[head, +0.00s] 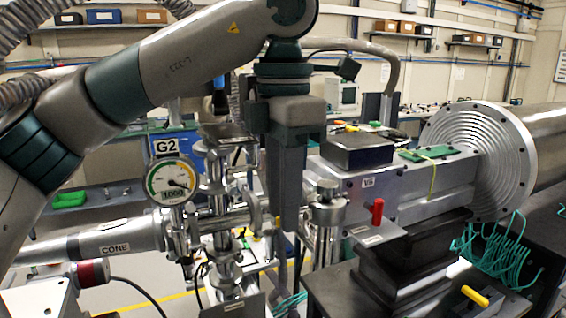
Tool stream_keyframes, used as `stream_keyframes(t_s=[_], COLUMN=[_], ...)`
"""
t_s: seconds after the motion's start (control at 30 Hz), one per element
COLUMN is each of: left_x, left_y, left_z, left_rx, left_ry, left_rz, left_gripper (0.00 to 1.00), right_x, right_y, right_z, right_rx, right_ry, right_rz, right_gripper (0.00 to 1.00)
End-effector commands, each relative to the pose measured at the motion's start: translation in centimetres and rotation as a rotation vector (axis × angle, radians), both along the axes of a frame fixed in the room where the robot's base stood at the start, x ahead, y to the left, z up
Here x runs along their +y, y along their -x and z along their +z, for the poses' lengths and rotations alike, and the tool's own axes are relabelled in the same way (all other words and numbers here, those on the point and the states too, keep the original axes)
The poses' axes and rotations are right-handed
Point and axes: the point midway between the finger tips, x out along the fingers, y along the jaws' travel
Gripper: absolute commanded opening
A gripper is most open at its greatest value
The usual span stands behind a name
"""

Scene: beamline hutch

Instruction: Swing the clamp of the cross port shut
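The steel cross (217,212) stands left of centre, with stacked flanges above and below and a horizontal tube through it. A curved metal clamp piece (254,212) shows on its right side, beside my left gripper. I cannot tell how far this clamp is swung open. My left gripper (288,222) points straight down between the cross and the valve body, its fingertips close to the clamp. Its fingers overlap from this side, so its opening and any contact with the clamp are unclear. My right gripper is not in view.
A round gauge (172,182) marked G2 stands left of the cross, above the CONE tube (115,240). To the right are the V6 valve body (400,188), a red handle (377,211) and a large ribbed flange (478,150). Green cables (497,250) hang at the right.

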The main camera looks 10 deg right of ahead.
Motion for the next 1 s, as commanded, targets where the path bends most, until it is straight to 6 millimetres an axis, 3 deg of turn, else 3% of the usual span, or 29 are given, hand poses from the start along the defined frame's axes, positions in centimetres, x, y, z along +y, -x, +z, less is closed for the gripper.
stream_keyframes(t_s=[0.37, 0.73, 0.87, 1.0], left_x=[0.0, 0.0, 0.0, 0.0], left_y=[0.0, 0.0, 0.0, 0.0], left_z=[1.6, 7.6, 10.0, 12.7], left_rx=[-0.001, -0.004, -0.003, -0.004], left_ry=[0.0, 0.0, 0.0, 0.0], left_rz=[0.001, 0.004, 0.003, 0.004], left_gripper=[0.24, 0.24, 0.24, 0.24], right_x=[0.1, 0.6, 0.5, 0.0], right_y=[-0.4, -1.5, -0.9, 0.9], right_z=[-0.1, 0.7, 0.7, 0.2], right_rx=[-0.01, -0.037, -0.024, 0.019], right_ry=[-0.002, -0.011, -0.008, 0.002], right_rz=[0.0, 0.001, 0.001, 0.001], right_gripper=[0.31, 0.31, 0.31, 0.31])
